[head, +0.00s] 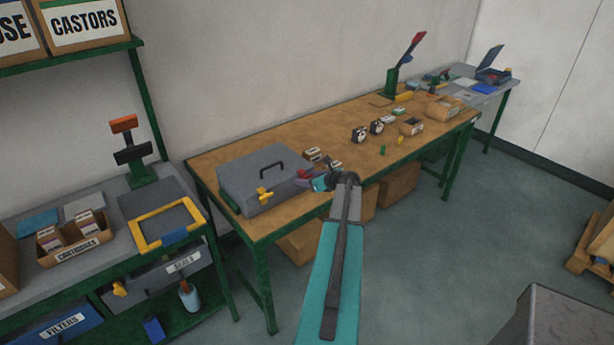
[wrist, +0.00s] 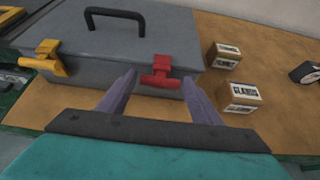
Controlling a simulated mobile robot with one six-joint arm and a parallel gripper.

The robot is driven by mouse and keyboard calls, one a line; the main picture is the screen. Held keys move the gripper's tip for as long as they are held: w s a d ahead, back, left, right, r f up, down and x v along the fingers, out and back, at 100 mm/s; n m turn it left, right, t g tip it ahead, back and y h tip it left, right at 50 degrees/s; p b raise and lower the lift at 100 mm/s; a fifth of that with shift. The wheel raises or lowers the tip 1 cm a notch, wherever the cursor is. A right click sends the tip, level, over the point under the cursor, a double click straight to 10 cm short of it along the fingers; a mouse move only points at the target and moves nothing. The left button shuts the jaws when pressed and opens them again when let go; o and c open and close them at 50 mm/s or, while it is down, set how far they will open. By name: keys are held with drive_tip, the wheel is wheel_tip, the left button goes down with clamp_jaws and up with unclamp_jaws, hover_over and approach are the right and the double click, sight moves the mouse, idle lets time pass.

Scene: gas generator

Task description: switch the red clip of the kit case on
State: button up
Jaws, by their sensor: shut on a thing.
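The grey kit case (head: 262,172) stands with its lid down at the near left of the long wooden bench. It also fills the upper left of the wrist view (wrist: 110,55), with its dark handle on top. The red clip (wrist: 161,72) is on the right part of the case's front, with a wide bar below its upper block. A yellow clip (wrist: 47,58) is on the left part of the front. My gripper (wrist: 160,78) is at the case front, its two purple fingers on either side of the red clip and shut on it. In the head view my gripper (head: 308,177) partly hides the red clip.
Two small labelled boxes (wrist: 238,96) (wrist: 223,55) stand on the bench just right of the case. Black round gauges (head: 360,134), a small open box (head: 411,126) and other parts lie further along. A green-framed bench (head: 150,195) with a yellow frame is at the left.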

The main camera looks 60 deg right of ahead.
drive_tip(key=shift+w+r+g+p, duration=0.45)
drive_tip(key=shift+g+p, duration=0.05)
drive_tip(key=shift+p, duration=0.5)
drive_tip(key=shift+w+g+y+p, duration=0.3)
drive_tip(key=shift+g+p, duration=0.2)
drive_tip(key=shift+p, duration=0.35)
drive_tip(key=o, duration=1.1)
drive_tip(key=shift+c, duration=0.2)
drive_tip(key=shift+s+d, duration=0.1)
drive_tip(key=shift+s, duration=0.05)
drive_tip(key=shift+s, duration=0.15)
drive_tip(key=shift+b+v, duration=0.4)
drive_tip(key=shift+v, duration=0.35)
drive_tip(key=b+v, duration=0.4)
drive_tip(key=v, duration=0.8)
drive_tip(key=shift+s, duration=0.15)
